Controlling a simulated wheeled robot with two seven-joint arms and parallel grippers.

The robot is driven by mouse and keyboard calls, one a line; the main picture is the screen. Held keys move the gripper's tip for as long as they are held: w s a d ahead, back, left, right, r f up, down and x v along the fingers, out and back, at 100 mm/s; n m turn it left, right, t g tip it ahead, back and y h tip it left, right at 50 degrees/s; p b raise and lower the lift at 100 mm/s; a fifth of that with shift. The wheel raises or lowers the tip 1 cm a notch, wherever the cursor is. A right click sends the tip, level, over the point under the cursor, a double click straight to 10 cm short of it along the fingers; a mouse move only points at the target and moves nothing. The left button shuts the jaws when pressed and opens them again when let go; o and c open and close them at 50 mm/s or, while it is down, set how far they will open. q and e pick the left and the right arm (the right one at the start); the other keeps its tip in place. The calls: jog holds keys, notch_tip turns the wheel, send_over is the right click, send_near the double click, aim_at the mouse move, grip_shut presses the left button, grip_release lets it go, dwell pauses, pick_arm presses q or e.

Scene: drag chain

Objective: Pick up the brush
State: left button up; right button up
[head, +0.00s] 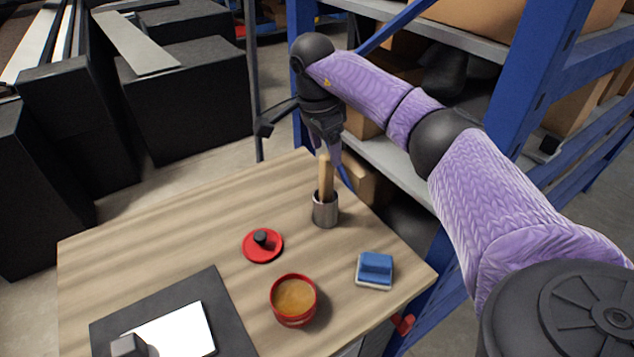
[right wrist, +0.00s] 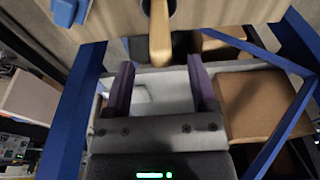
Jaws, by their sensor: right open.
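The brush shows as a light wooden handle (head: 325,178) standing upright in a grey metal cup (head: 325,210) on the wooden table; its lower end is hidden in the cup. The handle (right wrist: 160,38) also shows in the right wrist view, its end close to the gap between my fingertips. My right gripper (head: 334,157) is open and empty, pointing down at the top of the handle. In the right wrist view its two purple fingers (right wrist: 161,72) stand apart, with the handle touching neither. My left gripper is not in view.
On the table (head: 160,243) are a red lid (head: 263,250) with a black knob, a red pot (head: 293,301) with brown contents, a blue-and-white block (head: 375,269), and a dark mat (head: 230,318) with a white sheet (head: 180,333). A blue shelf rack (head: 550,75) stands behind on the right.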

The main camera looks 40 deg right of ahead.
aim_at(326, 156)
jog(key=f, duration=0.4)
jog(key=shift+d+f+b, duration=0.3)
jog(key=shift+f, duration=0.05)
jog(key=shift+r, duration=0.1)
grip_shut()
